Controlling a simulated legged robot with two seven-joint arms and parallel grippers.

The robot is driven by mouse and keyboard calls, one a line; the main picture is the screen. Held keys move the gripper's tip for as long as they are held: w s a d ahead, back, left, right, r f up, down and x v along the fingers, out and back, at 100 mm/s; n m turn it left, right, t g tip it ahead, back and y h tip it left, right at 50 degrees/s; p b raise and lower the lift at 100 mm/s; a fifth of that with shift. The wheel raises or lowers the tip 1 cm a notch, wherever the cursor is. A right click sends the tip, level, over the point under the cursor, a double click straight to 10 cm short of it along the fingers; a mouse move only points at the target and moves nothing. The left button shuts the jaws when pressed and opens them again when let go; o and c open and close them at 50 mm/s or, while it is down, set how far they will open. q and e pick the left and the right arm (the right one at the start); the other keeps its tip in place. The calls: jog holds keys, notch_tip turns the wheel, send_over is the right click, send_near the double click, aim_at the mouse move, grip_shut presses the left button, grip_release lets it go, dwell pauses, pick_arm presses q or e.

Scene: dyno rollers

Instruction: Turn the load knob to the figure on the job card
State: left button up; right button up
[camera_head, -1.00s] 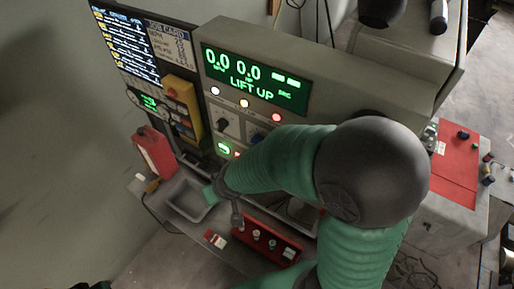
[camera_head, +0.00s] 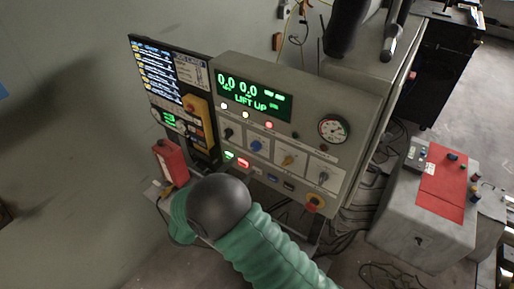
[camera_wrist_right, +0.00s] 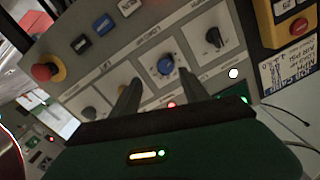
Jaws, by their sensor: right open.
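The control panel has a row of knobs: a black knob (camera_head: 228,133), a blue knob (camera_head: 255,146), a yellow knob (camera_head: 288,160) and a grey knob (camera_head: 322,177). The display (camera_head: 254,98) reads 0.0 0.0 and LIFT UP. My right gripper (camera_wrist_right: 157,88) is open and empty in the wrist view, its fingers pointing at the panel near the blue knob (camera_wrist_right: 166,65). In the head view my arm hides it. My left gripper is out of view.
A red-and-yellow emergency stop (camera_head: 314,202) is at the panel's lower right. A gauge (camera_head: 333,128) is on the panel. A grey cabinet with a red top (camera_head: 443,184) stands right.

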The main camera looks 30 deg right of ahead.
aim_at(256, 149)
jog(key=w+d+p, duration=0.1)
jog(key=w+d+r, duration=0.1)
jog(key=w+d+p, duration=0.1)
jog(key=d, duration=0.1)
jog(key=shift+w+r+p, duration=0.25)
jog(key=shift+r+p, duration=0.05)
jog(key=d, duration=0.2)
jog(key=d+f, duration=0.1)
jog(key=shift+w+d, duration=0.3)
jog(key=shift+d, duration=0.05)
jog(key=shift+s+d, duration=0.15)
jog(key=shift+c, duration=1)
jog(key=shift+r, duration=0.1)
jog(key=shift+c, duration=1.2)
jog(key=shift+w+a, duration=0.2)
jog(key=shift+a, duration=0.6)
jog(key=c, duration=0.7)
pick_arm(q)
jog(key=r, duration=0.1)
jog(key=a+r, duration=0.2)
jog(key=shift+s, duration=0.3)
pick_arm(e)
jog(key=shift+s+d, duration=0.15)
jog(key=shift+d, duration=0.1)
grip_shut()
